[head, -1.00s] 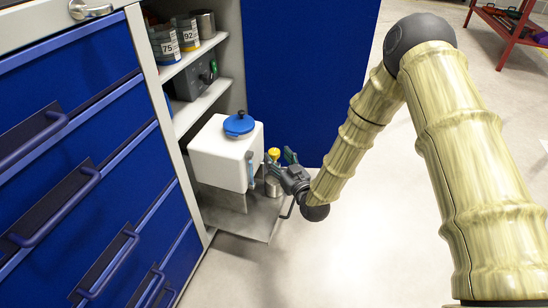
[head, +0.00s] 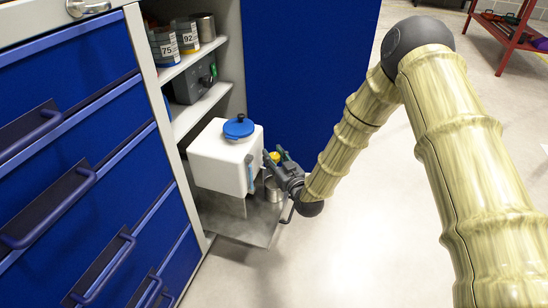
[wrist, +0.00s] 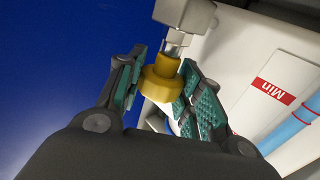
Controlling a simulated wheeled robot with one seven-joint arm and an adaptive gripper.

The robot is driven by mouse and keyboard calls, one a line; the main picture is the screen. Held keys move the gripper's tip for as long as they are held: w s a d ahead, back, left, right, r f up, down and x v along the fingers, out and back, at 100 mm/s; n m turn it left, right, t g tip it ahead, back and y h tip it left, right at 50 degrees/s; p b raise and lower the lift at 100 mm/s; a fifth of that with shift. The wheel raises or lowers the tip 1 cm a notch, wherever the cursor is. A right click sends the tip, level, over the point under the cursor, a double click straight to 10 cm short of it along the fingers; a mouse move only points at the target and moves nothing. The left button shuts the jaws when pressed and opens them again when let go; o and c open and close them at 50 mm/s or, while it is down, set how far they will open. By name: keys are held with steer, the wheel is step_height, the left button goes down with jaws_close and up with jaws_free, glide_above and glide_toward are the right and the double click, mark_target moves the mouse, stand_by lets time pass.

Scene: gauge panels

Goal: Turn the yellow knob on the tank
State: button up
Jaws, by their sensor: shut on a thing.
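A white tank (head: 220,165) with a blue lid (head: 238,127) stands on a pulled-out metal shelf in the cabinet. The yellow knob (wrist: 162,83) sits on a metal valve (wrist: 184,14) at the tank's side. In the wrist view, my gripper (wrist: 160,92) has its green-padded fingers on either side of the knob, shut on it. In the head view, my gripper (head: 277,163) is at the tank's right side and partly covers the yellow knob (head: 275,156).
A metal cup (head: 273,190) stands on the grey shelf plate (head: 235,225) below the knob. Blue drawers (head: 75,180) are at left; open floor lies at right.

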steer(key=shift+r+n+g+y+p, duration=0.1)
steer(key=shift+n+g+y+p, duration=0.2)
steer(key=shift+n+y+p, duration=0.15)
steer(key=shift+n+g+y+p, duration=0.8)
steer(key=shift+n+y+p, duration=0.1)
steer(key=shift+y, duration=0.35)
steer(key=shift+n+g+y+p, duration=1.3)
steer(key=shift+n+g+y, duration=0.8)
steer(key=shift+g, duration=0.7)
steer(key=o, duration=1)
steer(key=shift+d, duration=0.15)
steer(key=v, duration=1.1)
steer(key=shift+s+d+f, duration=0.2)
steer(key=shift+d+f, duration=0.05)
steer(key=shift+d, duration=0.05)
